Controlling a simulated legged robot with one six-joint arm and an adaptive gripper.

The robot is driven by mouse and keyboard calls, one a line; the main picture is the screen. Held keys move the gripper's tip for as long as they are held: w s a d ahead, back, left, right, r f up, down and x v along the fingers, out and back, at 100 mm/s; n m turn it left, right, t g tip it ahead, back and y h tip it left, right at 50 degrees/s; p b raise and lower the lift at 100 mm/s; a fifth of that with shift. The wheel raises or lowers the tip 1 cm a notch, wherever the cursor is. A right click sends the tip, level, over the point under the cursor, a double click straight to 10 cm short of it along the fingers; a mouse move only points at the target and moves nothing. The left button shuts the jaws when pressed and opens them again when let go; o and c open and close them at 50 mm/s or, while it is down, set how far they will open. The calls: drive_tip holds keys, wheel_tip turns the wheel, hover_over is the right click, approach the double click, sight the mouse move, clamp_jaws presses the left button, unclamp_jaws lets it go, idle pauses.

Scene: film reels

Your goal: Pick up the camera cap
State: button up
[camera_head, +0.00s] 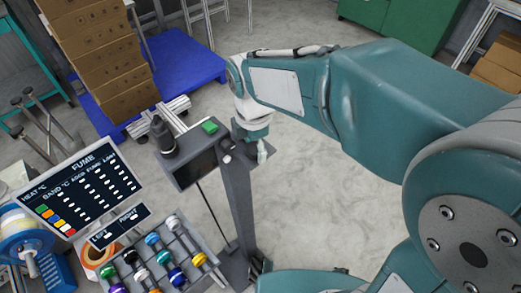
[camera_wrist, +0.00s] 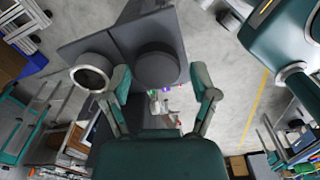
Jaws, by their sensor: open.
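In the wrist view a dark round cap-like piece (camera_wrist: 157,64), which looks like the camera cap, sits on a flat grey surface. My gripper (camera_wrist: 161,84) is open, with one fingertip to the left of this piece and the other to its right. No contact between the fingers and the piece shows. In the head view my gripper (camera_head: 260,152) is small and partly hidden by my wrist, near the top of a dark stand. I cannot make out the cap clearly in that view.
A dark cylinder with a pale round end (camera_wrist: 91,73) stands just left of the cap-like piece. In the head view a black upright cylinder (camera_head: 162,137) and a green block (camera_head: 210,126) are on the dark box. A display panel (camera_head: 82,188) and a rack of coloured reels (camera_head: 207,247) are nearby.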

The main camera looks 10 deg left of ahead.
drive_tip(key=shift+a, duration=0.1)
drive_tip(key=c, duration=0.7)
